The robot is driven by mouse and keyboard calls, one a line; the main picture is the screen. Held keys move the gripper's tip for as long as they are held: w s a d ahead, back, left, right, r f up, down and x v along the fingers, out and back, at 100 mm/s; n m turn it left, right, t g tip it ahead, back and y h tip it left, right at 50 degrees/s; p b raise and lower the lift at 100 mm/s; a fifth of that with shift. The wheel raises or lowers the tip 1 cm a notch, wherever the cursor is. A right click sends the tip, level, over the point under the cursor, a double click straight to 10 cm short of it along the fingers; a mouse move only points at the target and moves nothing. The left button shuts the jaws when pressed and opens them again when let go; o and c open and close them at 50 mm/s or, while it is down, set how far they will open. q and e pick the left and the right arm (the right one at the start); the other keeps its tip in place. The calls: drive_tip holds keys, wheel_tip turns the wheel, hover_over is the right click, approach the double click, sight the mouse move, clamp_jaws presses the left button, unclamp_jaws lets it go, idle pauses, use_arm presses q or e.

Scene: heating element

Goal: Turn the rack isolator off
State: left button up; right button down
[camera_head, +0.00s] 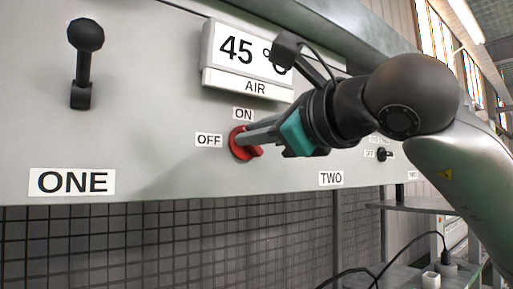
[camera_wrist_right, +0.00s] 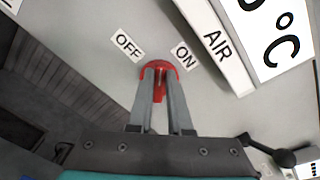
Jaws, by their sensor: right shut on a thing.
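The red rotary isolator knob (camera_head: 238,152) sits on the grey panel, with an ON label (camera_head: 243,114) above it and an OFF label (camera_head: 209,140) to its left. My right gripper (camera_head: 246,138) reaches in from the right, its fingers closed on the knob's grip. In the right wrist view the red knob (camera_wrist_right: 158,68) shows between and behind the fingertips (camera_wrist_right: 160,76), and its tail points down the picture, away from the two labels. The fingers hide much of the grip, so its exact setting is hard to read. My left gripper is not in view.
A black lever (camera_head: 83,62) stands above the ONE label (camera_head: 72,181) at left. The 45 °C AIR display (camera_head: 245,58) juts out just above my gripper. A small black switch (camera_head: 384,154) is farther right. Dark mesh (camera_head: 150,240) lies below the panel.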

drive_tip(key=shift+s+a+f+n+b, duration=0.15)
drive_tip(key=shift+n+b, duration=0.35)
drive_tip(key=shift+n, duration=1.05)
drive_tip(key=shift+w+f+n+b, duration=0.15)
drive_tip(key=shift+n+b, duration=0.35)
drive_tip(key=shift+n, duration=1.1)
drive_tip(key=shift+s+a+f+n+b, duration=0.15)
drive_tip(key=shift+n+b, duration=0.35)
drive_tip(key=shift+n, duration=1.05)
drive_tip(key=shift+d, duration=0.1)
drive_tip(key=c, duration=0.8)
unclamp_jaws()
drive_tip(key=shift+c, duration=0.2)
drive_tip(key=b+v, duration=0.3)
drive_tip(key=v, duration=1.2)
drive_tip(key=shift+s+d, duration=0.1)
